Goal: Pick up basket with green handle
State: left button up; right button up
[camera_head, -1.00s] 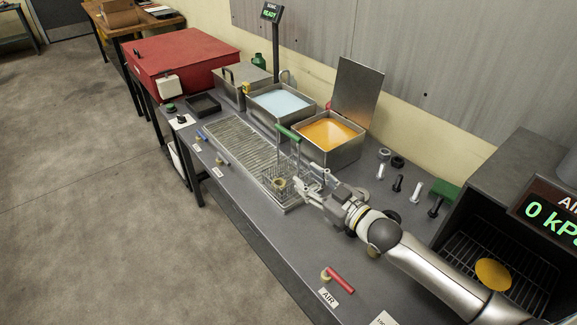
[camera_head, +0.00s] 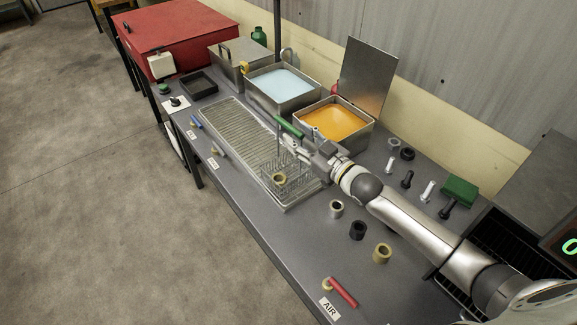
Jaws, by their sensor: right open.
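The wire basket (camera_head: 282,185) stands on the ribbed drain tray (camera_head: 232,138). Its green handle (camera_head: 288,127) sits at the top, on a tall thin frame. A brass-coloured ring part (camera_head: 278,178) is in the basket. My right gripper (camera_head: 290,143) is open, close to the handle from the right and just below the green bar. Whether its fingers surround the handle or only lie beside it, I cannot tell. The gripper and wrist hide part of the basket's right side. My left gripper is not in view.
Behind the tray stand a tank with light blue liquid (camera_head: 283,83) and one with orange liquid (camera_head: 338,123), its lid (camera_head: 368,75) upright. Several rings and bolts lie at right, with a green-headed tool (camera_head: 459,190). A red-handled air valve (camera_head: 342,292) is at the front edge.

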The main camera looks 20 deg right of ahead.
aim_at(288, 123)
jog(key=w, duration=0.1)
jog(key=p, duration=0.1)
jog(key=w+r, duration=0.1)
jog(key=shift+w+a, duration=0.3)
jog(key=shift+a, duration=0.05)
jog(key=shift+p+x, duration=0.35)
jog(key=shift+x, duration=0.65)
jog(key=shift+w+a+f, duration=0.15)
jog(key=shift+w+f, duration=0.05)
jog(key=shift+w, duration=0.1)
jog(key=c, duration=0.9)
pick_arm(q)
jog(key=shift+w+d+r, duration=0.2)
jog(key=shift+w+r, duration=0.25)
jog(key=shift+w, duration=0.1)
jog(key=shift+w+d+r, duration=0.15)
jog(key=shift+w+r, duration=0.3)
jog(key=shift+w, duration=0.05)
pick_arm(e)
grip_shut()
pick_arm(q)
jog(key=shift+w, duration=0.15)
pick_arm(e)
jog(key=shift+r, duration=0.15)
